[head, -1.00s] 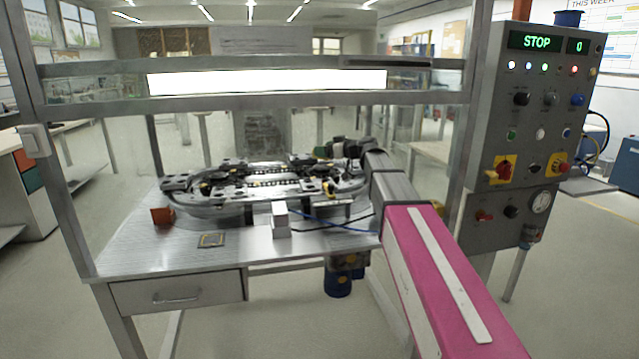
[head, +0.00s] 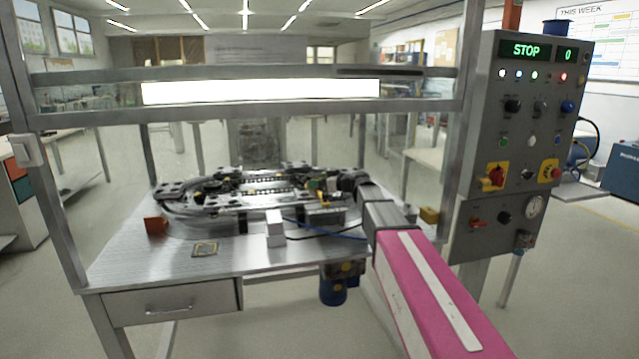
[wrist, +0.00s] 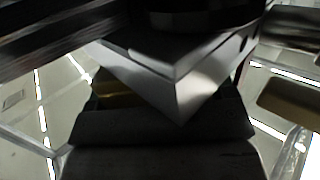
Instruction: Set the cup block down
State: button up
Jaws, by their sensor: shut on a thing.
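My gripper (head: 322,188) is at the right end of the oval track (head: 190,219) on the metal table, low over it. In the wrist view a pale grey, sharp-cornered block (wrist: 185,92) shows close up by dark gripper parts (wrist: 160,130). I take it to be the cup block, held in my shut gripper. Its far side is hidden. In the head view the held block is too small and covered to make out, and I cannot tell whether it touches anything below.
A white block (head: 274,236) stands on the table in front of the track. Upright frame posts and a control panel (head: 520,130) reading STOP flank the table.

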jog(key=shift+f, duration=0.15)
jog(key=o, duration=0.7)
jog(key=shift+c, duration=0.2)
jog(key=v, duration=0.7)
jog(key=shift+d+r, duration=0.2)
jog(key=shift+r, duration=0.05)
jog(key=shift+s, duration=0.1)
